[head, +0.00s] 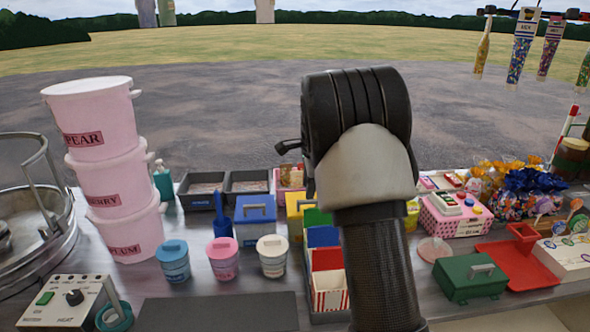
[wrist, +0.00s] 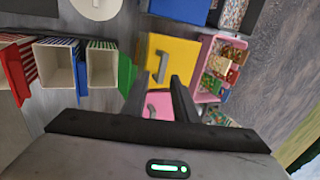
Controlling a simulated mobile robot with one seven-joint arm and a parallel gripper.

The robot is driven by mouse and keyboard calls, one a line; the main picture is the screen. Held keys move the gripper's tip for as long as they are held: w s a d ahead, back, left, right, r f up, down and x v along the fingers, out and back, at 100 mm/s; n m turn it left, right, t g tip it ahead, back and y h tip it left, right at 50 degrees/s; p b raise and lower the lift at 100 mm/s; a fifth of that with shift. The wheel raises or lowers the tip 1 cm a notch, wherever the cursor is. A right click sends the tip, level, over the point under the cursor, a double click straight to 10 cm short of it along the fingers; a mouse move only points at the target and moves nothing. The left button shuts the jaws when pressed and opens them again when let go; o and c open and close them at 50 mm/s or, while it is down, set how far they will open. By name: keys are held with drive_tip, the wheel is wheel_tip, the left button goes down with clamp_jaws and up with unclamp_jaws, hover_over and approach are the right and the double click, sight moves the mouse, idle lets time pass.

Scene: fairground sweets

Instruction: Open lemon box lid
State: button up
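The yellow box (wrist: 190,52), which I take as the lemon box, has its flat lid shut with a grey bar handle (wrist: 161,66) on top. In the head view only a yellow part of it (head: 295,204) shows left of my arm. My gripper (wrist: 161,77) is open above the lid, its two dark fingers apart, with the handle appearing between or just beyond the tips. I cannot tell whether the fingers reach down around the handle. In the head view my arm hides the gripper.
A pink box (wrist: 160,105) with a handle lies beside the yellow one. A blue lidded box (head: 255,213) stands to its left, striped cartons (head: 328,291) in front, and a pink tray (wrist: 205,58) of sweets close by. A green lidded box (head: 470,280) is at right.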

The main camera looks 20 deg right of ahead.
sight(308, 202)
drive_tip(key=b+x, duration=0.1)
drive_tip(key=x, duration=0.2)
drive_tip(key=b+x, duration=0.1)
drive_tip(key=x, duration=0.2)
drive_tip(key=b+x, duration=0.1)
drive_tip(key=x, duration=0.2)
drive_tip(key=shift+w+d, duration=0.2)
drive_tip(key=shift+d, duration=0.1)
drive_tip(key=shift+f, duration=0.15)
drive_tip(key=shift+f, duration=0.1)
drive_tip(key=shift+c, duration=0.4)
drive_tip(key=shift+s, duration=0.1)
drive_tip(key=shift+c, duration=1.1)
